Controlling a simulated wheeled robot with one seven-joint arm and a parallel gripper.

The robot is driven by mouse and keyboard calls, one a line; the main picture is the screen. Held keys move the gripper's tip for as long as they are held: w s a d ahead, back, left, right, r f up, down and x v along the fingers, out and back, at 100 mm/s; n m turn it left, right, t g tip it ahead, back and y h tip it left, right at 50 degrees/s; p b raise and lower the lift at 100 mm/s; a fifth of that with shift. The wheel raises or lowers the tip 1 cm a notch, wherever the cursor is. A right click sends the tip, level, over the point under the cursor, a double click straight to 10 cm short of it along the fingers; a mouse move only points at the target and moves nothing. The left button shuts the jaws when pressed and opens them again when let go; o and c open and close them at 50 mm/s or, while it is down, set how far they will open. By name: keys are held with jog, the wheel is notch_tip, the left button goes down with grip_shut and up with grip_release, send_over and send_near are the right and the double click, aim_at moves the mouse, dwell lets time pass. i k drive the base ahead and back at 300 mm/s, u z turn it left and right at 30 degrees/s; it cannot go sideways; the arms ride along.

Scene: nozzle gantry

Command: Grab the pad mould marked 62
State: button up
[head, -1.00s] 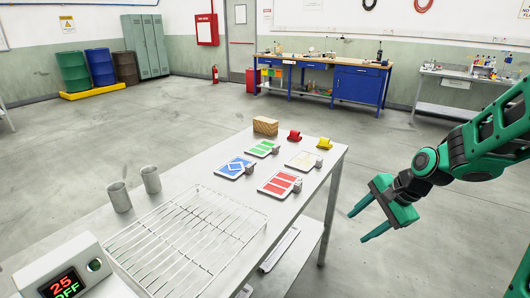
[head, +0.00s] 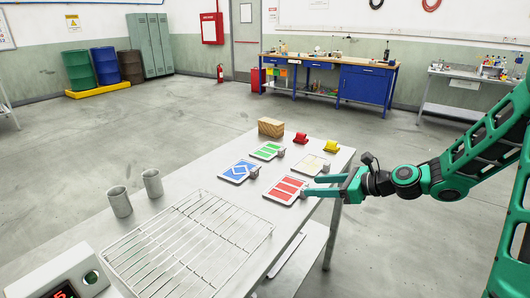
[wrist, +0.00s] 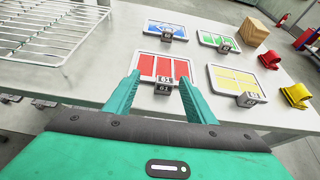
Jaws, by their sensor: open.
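Several flat pad moulds lie on the steel table, each with a small grey numbered block. The red one (head: 285,189) is the nearest to my gripper; its block (wrist: 163,87) seems to read 61. The yellow one (wrist: 236,80), the blue one (wrist: 166,31) and the green one (wrist: 218,40) have marks too small to read surely, so I cannot tell which is 62. My gripper (head: 304,186) is open and empty at the table's right edge. In the wrist view its fingers (wrist: 158,94) point at the red mould's near edge, one on each side of its block.
A wire rack (head: 185,245) covers the table's near part, with two metal cups (head: 135,192) beside it. A wooden block (head: 271,127), a red clip-like piece (head: 301,138) and a yellow one (head: 331,146) stand at the far end. A control box (head: 65,280) is at lower left.

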aim_at(267, 151)
jog(key=i, duration=0.85)
jog(key=z, duration=0.05)
